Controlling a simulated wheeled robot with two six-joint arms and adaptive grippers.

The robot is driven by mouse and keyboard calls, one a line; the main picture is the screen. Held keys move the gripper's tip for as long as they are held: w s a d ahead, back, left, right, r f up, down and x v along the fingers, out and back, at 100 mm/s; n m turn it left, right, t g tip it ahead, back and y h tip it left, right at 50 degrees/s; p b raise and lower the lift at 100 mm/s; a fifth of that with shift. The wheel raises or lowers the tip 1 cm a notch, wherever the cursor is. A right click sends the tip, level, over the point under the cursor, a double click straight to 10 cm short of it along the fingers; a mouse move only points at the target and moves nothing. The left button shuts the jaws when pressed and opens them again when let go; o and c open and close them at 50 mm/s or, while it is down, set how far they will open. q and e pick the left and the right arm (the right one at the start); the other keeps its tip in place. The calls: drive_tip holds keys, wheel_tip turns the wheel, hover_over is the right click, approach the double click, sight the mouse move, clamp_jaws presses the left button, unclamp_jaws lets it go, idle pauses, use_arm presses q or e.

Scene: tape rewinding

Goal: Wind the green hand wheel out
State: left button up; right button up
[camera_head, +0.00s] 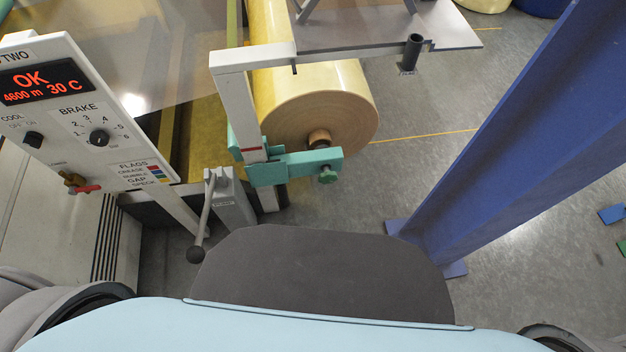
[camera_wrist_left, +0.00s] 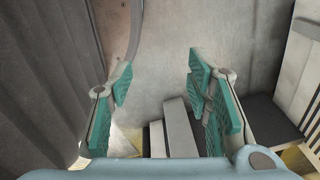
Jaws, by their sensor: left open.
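The green hand wheel (camera_head: 328,174) is a small green knob under the outer end of a teal bracket (camera_head: 300,164). The bracket sits at the foot of a white upright, in front of the end of the big yellow roll (camera_head: 318,110). My left gripper (camera_wrist_left: 160,78) shows only in the left wrist view. Its two teal-padded fingers are wide apart, with nothing between them but the grey background. I cannot make out the hand wheel in that view. Neither gripper shows in the head view.
A control panel (camera_head: 75,118) reading OK and 30 C stands at the left. A grey lever with a dark ball (camera_head: 196,254) stands left of the bracket. A thick blue post (camera_head: 480,150) rises at the right. Grey floor lies between the roll and the post.

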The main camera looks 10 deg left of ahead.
use_arm(q)
drive_tip(key=shift+w+d, duration=0.1)
drive_tip(key=shift+w, duration=0.7)
